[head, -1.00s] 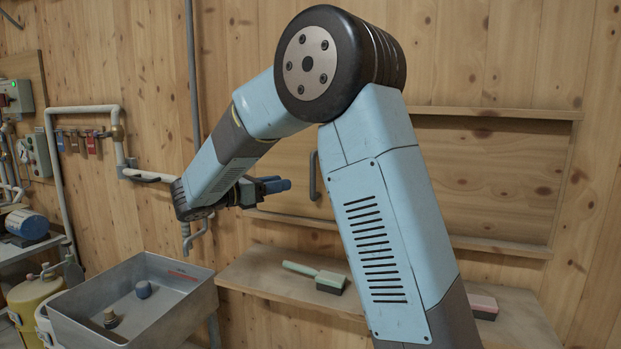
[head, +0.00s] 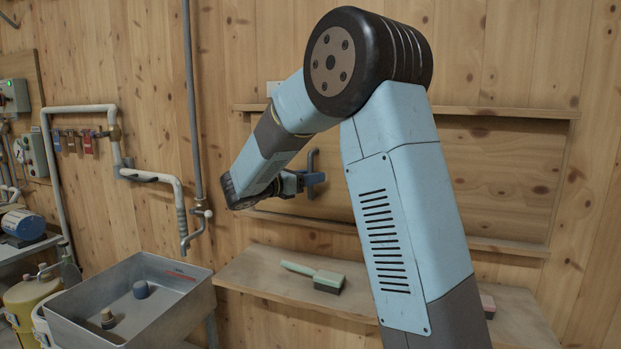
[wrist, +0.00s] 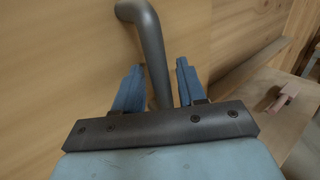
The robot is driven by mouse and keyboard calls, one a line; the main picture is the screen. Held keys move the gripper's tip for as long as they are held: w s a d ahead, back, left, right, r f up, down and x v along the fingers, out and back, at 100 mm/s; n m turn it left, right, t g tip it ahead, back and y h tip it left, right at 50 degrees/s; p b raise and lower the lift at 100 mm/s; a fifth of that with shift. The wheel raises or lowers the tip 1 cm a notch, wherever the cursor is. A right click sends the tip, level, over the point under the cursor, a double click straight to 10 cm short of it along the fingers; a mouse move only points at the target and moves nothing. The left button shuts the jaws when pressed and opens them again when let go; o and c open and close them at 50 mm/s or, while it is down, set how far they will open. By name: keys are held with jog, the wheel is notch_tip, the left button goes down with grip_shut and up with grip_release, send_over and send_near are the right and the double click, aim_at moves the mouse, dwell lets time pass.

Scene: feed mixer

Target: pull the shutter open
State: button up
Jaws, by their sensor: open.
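The shutter (head: 478,185) is a wooden sliding panel in the back wall, set between an upper and a lower wooden rail. A dark grey bar handle (head: 311,163) stands upright at its left part. My gripper (head: 314,179) is at the handle's lower half in the head view. In the wrist view the two blue fingers of my gripper (wrist: 157,88) are apart, and the handle (wrist: 150,50) runs down between them. The fingers are open around the handle, with gaps visible on both sides. The handle's lower end is hidden behind the gripper body.
Below the shutter is a wooden shelf (head: 262,275) with a green-handled brush (head: 318,276). A grey metal basin (head: 130,310) stands at lower left, with a tap and pipes (head: 186,215) above it. The lower rail (head: 500,246) runs just under the shutter.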

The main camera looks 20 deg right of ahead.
grip_shut()
dwell(0.3)
dwell(0.4)
